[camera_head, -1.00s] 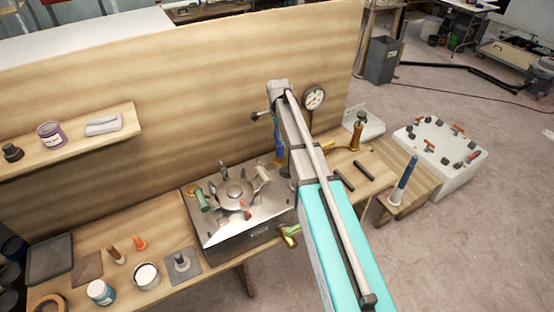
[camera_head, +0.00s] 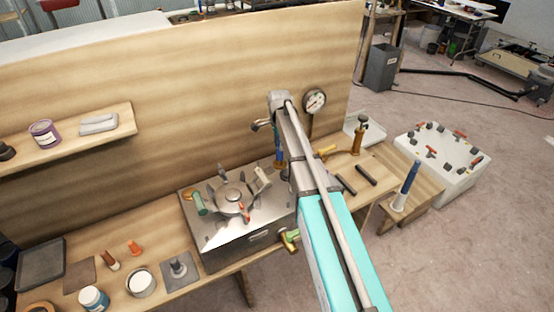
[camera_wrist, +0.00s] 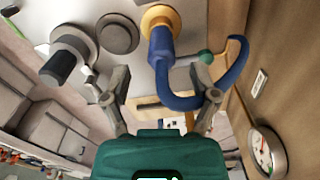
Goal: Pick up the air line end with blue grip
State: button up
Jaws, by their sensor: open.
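The air line end with blue grip (camera_wrist: 161,45) shows in the wrist view, with a yellow collar at its top and a blue hose curving to the right. My gripper (camera_wrist: 160,84) is open, one finger on each side of the blue part, with visible gaps, so it is not clamped. Whether a finger touches the hose I cannot tell. In the head view a blue upright piece (camera_head: 278,150) shows just left of my arm, above the bench. My gripper's fingers are hidden or too small to make out there.
A metal box with fittings (camera_head: 225,238) stands left of my arm. A dial gauge (camera_head: 314,101) is close on the backboard, right of the arm's end. A blue-handled tool (camera_head: 409,176) stands on a low wooden stand. Grey knobbed fittings (camera_wrist: 72,45) lie left of the fingers.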

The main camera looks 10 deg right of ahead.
aim_at(280, 159)
jog(key=shift+f, duration=0.15)
jog(key=shift+d+f+b, duration=0.15)
jog(key=shift+f+b, duration=1.1)
jog(key=shift+b, duration=0.1)
jog(key=shift+d+f+b, duration=0.1)
jog(key=shift+f+b, duration=1.1)
jog(key=shift+b, duration=0.1)
jog(key=shift+s, duration=0.1)
grip_shut()
